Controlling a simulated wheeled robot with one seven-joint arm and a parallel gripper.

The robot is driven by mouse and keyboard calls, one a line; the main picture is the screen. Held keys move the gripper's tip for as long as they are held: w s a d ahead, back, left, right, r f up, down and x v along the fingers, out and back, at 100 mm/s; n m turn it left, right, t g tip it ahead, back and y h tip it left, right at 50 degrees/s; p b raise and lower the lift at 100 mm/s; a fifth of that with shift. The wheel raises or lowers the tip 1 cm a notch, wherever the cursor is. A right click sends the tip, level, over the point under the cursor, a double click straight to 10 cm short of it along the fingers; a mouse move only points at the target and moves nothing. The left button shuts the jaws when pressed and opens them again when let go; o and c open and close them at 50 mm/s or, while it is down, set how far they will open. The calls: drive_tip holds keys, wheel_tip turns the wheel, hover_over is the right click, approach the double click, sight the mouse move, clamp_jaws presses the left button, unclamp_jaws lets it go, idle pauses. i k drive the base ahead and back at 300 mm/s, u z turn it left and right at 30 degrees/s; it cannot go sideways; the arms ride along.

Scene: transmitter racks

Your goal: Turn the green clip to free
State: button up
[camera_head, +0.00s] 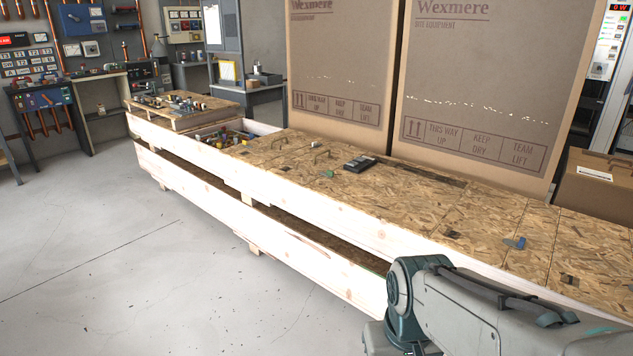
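A small green clip (330,173) sits on the chipboard top of the long wooden crate (372,236), near its front edge and left of the middle. It is too small here to tell which way it is turned. A black box-shaped device (360,163) lies just to its right. A blue clip (516,242) is farther right on the same top. My arm shows at the lower right, in front of the crate, well apart from the green clip. My gripper is not in view.
Small dark fittings (453,234) and handles dot the top. Two tall Wexmere cartons (480,65) stand close behind the crate. Loose parts lie at its left end, near a raised panel (190,109). Open floor (150,260) lies in front and left; benches stand at the back left.

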sight(330, 173)
drive_tip(key=u, duration=0.25)
drive_tip(key=i, duration=2.15)
